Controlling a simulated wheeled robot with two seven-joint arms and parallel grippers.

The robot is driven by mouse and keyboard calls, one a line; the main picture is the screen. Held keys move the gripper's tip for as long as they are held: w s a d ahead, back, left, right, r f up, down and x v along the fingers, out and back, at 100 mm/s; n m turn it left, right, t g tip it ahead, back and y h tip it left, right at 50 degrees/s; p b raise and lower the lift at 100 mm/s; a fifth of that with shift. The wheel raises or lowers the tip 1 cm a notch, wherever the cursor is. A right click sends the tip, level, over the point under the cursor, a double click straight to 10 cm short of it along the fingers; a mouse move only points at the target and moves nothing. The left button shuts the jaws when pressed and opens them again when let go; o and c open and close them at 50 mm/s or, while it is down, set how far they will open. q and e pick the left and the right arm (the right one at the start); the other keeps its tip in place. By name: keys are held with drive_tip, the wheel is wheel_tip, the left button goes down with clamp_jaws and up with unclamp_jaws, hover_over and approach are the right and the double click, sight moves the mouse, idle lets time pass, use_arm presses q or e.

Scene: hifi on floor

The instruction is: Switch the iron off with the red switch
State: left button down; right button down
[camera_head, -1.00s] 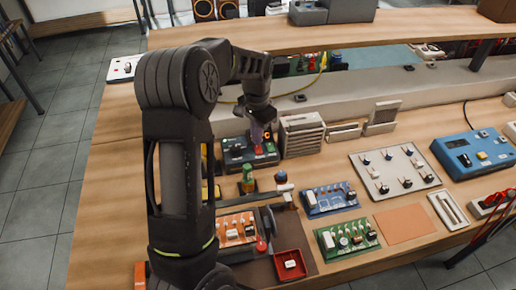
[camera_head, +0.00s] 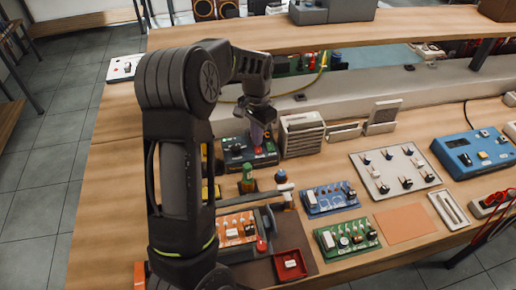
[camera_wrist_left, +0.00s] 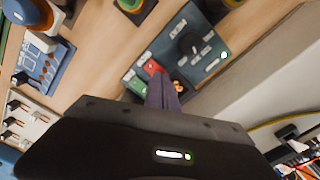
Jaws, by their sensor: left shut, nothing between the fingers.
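The dark control box (camera_head: 236,158) stands on the bench behind the small boards. In the left wrist view the box (camera_wrist_left: 208,62) shows a black knob, a lit green dot, a green patch and the red switch (camera_wrist_left: 152,66). The red switch also shows in the head view (camera_head: 258,150). My left gripper (camera_head: 257,141) is shut and empty, pointing down at the box. In the left wrist view its fingertips (camera_wrist_left: 161,78) are right beside the red switch; I cannot tell whether they touch it. An orange glow shows beside the fingers. My right gripper is out of view.
A grey vented block (camera_head: 301,136) stands close to the right of the box. A green bottle-like item (camera_head: 248,182) stands in front. Circuit boards (camera_head: 328,199) and a red tray (camera_head: 290,264) lie nearer. A shelf (camera_head: 380,28) crosses behind.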

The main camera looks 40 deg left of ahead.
use_arm(q)
drive_tip(key=shift+f+b, duration=0.45)
drive_tip(key=shift+f, duration=0.2)
drive_tip(key=shift+r+p, duration=2.55)
drive_tip(key=shift+r, duration=1)
